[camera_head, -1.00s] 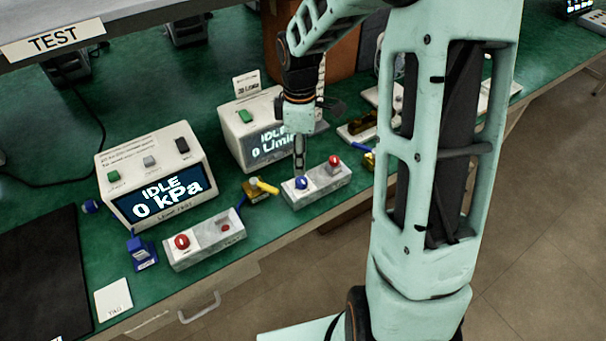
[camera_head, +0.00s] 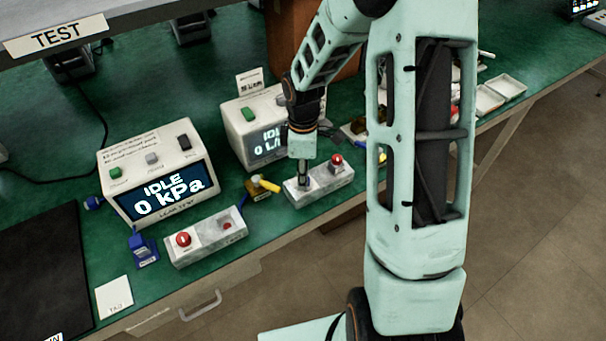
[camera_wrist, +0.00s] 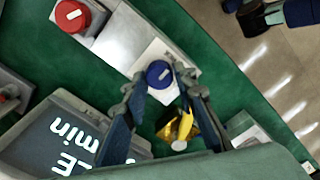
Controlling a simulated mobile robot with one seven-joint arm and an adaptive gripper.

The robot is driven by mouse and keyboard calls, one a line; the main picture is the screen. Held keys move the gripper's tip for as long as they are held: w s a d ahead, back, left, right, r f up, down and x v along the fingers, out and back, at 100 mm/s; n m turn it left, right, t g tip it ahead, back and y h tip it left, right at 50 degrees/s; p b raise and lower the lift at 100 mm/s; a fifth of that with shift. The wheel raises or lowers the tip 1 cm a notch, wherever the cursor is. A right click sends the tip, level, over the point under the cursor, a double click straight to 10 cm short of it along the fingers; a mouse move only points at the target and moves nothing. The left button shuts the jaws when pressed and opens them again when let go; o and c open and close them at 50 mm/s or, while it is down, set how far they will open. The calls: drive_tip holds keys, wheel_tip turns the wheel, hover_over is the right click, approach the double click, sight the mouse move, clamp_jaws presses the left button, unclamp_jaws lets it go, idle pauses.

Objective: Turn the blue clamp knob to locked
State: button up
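The blue clamp knob (camera_wrist: 158,74) is round with a short white line on top. It sits on a grey-white fixture block (camera_head: 323,188) at the bench's front edge. My gripper (camera_wrist: 164,80) is open, with one finger on each side of the knob in the wrist view. I cannot tell whether the fingers touch it. In the head view my gripper (camera_head: 304,182) points down over the block's left end and hides the blue knob. A red knob (camera_head: 336,160) is on the same block's right end, also seen in the wrist view (camera_wrist: 72,15).
A brass part with a yellow handle (camera_head: 262,186) lies just left of the block. A flow tester (camera_head: 245,150) stands behind, and a leak tester (camera_head: 158,172) reading "IDLE 0 kPa" is further left. Another block with a red knob (camera_head: 184,239) stands at the front.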

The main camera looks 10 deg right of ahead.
clamp_jaws()
drive_tip(key=shift+m, duration=0.3)
drive_tip(key=m+b, duration=0.1)
drive_tip(key=m, duration=0.1)
drive_tip(key=shift+m, duration=0.4)
drive_tip(key=m+b, duration=0.1)
drive_tip(key=m, duration=0.3)
drive_tip(key=shift+w+m, duration=0.1)
drive_tip(key=shift+m, duration=0.2)
drive_tip(key=m+b, duration=0.1)
drive_tip(key=m, duration=0.4)
drive_tip(key=shift+d, duration=0.1)
drive_tip(key=shift+m+b, duration=0.4)
drive_tip(key=shift+m, duration=2)
